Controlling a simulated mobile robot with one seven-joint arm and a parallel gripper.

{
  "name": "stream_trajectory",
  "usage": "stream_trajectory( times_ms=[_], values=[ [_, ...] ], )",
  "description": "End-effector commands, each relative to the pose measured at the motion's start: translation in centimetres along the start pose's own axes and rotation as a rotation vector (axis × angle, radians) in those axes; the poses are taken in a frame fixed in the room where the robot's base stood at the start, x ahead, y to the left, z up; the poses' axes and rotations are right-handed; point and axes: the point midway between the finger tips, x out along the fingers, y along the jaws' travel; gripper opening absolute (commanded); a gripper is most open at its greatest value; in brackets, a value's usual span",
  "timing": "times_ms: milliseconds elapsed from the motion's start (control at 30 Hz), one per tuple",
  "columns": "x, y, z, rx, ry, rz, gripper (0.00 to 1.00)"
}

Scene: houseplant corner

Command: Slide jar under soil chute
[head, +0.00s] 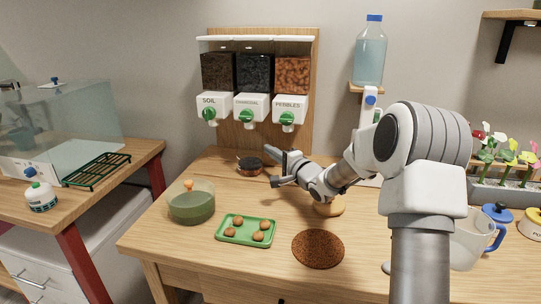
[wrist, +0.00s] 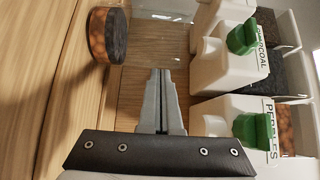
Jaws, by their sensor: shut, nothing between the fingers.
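The jar (head: 249,166) is a small round glass with an orange-brown pebble layer under a dark layer. It stands on the wooden table in front of the dispenser board, below the charcoal chute and right of the soil chute (head: 209,113). The jar also shows at the upper left of the wrist view (wrist: 106,36). My gripper (head: 270,153) is shut and empty, just right of the jar and apart from it. Its closed fingers show in the wrist view (wrist: 160,75), pointing past the jar towards the board. The soil outlet is not clearly seen in the wrist view.
The charcoal chute (head: 248,115) and pebbles chute (head: 288,117) hang close to my gripper. A green bowl (head: 191,206), a green tray (head: 232,241) with brown balls and a round brown mat (head: 318,249) occupy the table's front. The table left of the jar is clear.

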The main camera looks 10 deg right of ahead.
Motion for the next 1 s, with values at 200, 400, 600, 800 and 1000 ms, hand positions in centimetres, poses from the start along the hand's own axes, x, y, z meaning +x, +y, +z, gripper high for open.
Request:
stream_trajectory(
  times_ms=[200, 400, 600, 800, 1000],
  values=[
    [0.2, -0.1, 0.2, 0.0, 0.0, 0.0, 0.0],
    [0.3, -0.1, 0.3, 0.0, -0.001, 0.0, 0.0],
    [3.1, -0.2, 3.2, 0.003, -0.005, -0.001, 0.0],
    [6.8, 0.1, 6.8, 0.002, -0.003, 0.0, 0.0],
    [8.3, 0.4, 8.4, 0.002, 0.0, 0.008, 0.0]
  ],
)
